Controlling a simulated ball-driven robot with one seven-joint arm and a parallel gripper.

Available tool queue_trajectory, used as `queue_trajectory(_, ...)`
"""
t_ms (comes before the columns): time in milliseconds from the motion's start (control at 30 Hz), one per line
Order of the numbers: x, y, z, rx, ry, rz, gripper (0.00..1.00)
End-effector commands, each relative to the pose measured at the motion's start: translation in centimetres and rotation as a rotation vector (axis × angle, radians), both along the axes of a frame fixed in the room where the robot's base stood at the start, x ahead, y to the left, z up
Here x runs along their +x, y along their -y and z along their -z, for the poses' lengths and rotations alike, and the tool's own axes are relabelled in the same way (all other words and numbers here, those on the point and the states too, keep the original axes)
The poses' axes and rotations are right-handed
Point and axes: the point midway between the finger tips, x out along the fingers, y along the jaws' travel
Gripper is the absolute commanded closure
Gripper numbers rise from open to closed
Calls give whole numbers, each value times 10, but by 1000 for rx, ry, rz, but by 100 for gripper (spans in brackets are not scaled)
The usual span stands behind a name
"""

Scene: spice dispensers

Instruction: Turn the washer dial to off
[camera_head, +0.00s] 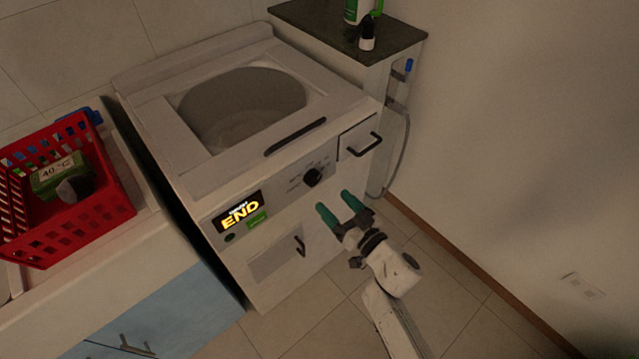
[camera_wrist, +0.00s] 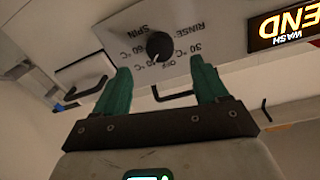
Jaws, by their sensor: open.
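The washer (camera_head: 180,165) is a white top-loading machine with a grey front panel. Its black round dial (camera_head: 313,177) sits on the panel, right of the lit "END" display (camera_head: 239,213). In the wrist view the dial (camera_wrist: 159,46) shows upside-down labels around it: SPIN, RINSE, 30 °C, 60 °C and OFF. My gripper (camera_head: 340,202) has green fingers, open and empty, just in front of and below the dial. In the wrist view the fingers (camera_wrist: 160,82) lie either side of the dial's lower edge, apart from it.
A drawer with a black handle (camera_head: 362,146) is right of the dial. A lower door handle (camera_head: 300,245) is below. A red basket (camera_head: 95,225) stands on the left counter. A dark-topped counter (camera_head: 300,14) with bottles is at the back right. Floor at right is clear.

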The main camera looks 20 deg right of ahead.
Motion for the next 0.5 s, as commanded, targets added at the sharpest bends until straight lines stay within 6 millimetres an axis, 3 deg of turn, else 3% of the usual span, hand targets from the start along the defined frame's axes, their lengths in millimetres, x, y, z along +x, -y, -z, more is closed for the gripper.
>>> queue_trajectory(300,55,-14,2,-2,2,-1,27)
queue_trajectory(500,72,-19,2,-1,0,1,27)
